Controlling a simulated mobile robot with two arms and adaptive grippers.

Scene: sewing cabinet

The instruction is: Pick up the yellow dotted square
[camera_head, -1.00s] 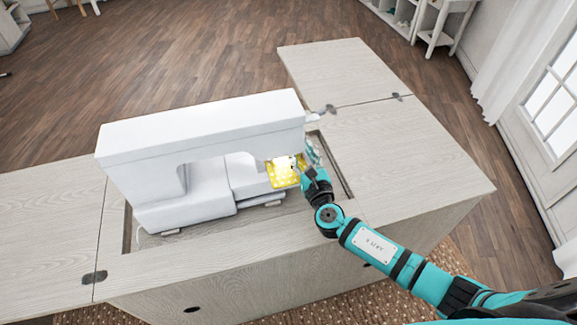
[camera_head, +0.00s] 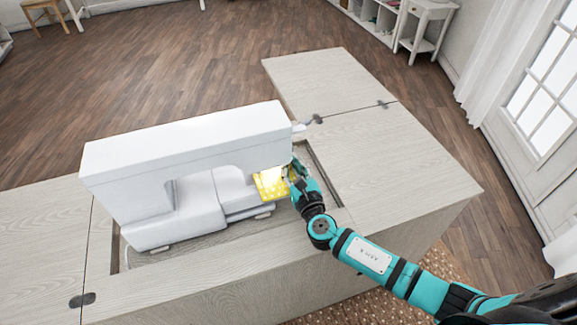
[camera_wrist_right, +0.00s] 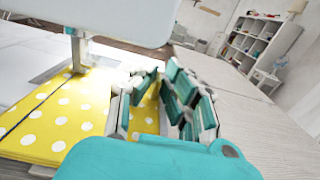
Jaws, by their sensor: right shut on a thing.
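The yellow dotted square (camera_head: 269,186) is yellow cloth with white dots. It lies at the needle end of the white sewing machine (camera_head: 185,150), under the head. In the right wrist view the square (camera_wrist_right: 60,128) spreads flat under the presser foot (camera_wrist_right: 78,50), with a dark line across its left part. My right gripper (camera_head: 291,172) is at the square's right edge. In the wrist view its fingers (camera_wrist_right: 160,85) are closed around a part of the yellow cloth, which shows between them. My left gripper is not in view.
The machine sits in a recess of the pale wooden cabinet (camera_head: 400,160). The machine head hangs close above the square and the fingers. The cabinet top to the right is clear. A white shelf (camera_wrist_right: 262,42) stands farther back on the right.

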